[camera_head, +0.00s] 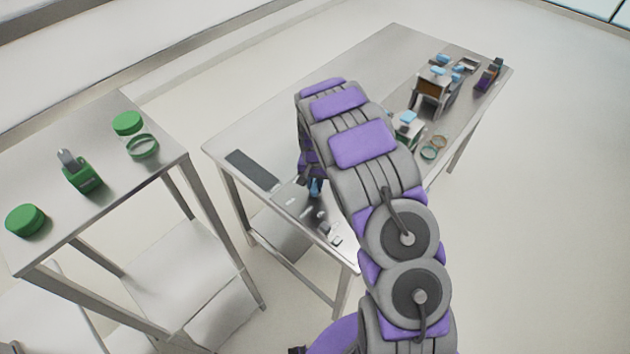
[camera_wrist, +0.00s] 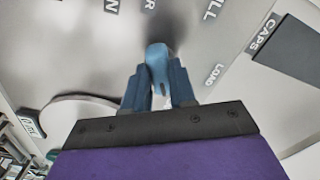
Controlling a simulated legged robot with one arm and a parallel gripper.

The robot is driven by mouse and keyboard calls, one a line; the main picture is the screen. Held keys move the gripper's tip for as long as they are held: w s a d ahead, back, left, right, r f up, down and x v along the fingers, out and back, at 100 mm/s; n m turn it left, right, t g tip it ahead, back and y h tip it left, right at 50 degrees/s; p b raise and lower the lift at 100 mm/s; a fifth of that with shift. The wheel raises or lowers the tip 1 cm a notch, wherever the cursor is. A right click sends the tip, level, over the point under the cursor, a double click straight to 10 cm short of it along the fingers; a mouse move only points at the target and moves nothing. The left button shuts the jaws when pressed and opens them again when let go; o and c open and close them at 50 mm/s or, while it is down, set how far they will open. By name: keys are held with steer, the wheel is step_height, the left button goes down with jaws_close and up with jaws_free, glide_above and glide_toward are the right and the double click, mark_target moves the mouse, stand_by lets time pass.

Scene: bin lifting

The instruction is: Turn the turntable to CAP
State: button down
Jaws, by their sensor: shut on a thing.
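In the wrist view, my gripper (camera_wrist: 158,85) has its two blue fingers shut on a blue upright handle (camera_wrist: 157,56) that stands between them. CAPS is at the right, beside a dark rectangular panel (camera_wrist: 292,48). The turntable's outline and any pointer are not clear. In the head view, my gripper (camera_head: 313,186) is low over the near end of the metal table (camera_head: 275,120), largely hidden by my purple and grey arm.
The dark panel (camera_head: 252,170) lies left of my gripper. Small pale pieces (camera_head: 322,215) lie near it. At left, a side table (camera_head: 65,135) holds green lids (camera_head: 127,123), a green ring (camera_head: 142,146) and a green device (camera_head: 82,172). A brown-fronted machine (camera_head: 432,88) stands at the far right.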

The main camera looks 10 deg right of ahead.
mark_target(315, 185)
steer(key=shift+w+m, duration=0.1)
steer(key=shift+m, duration=0.4)
steer(key=c, duration=0.9)
jaws_free()
step_height(315, 185, up, 17)
steer(key=shift+r+p, duration=0.15)
steer(key=shift+p, duration=0.75)
steer(key=shift+r, duration=0.1)
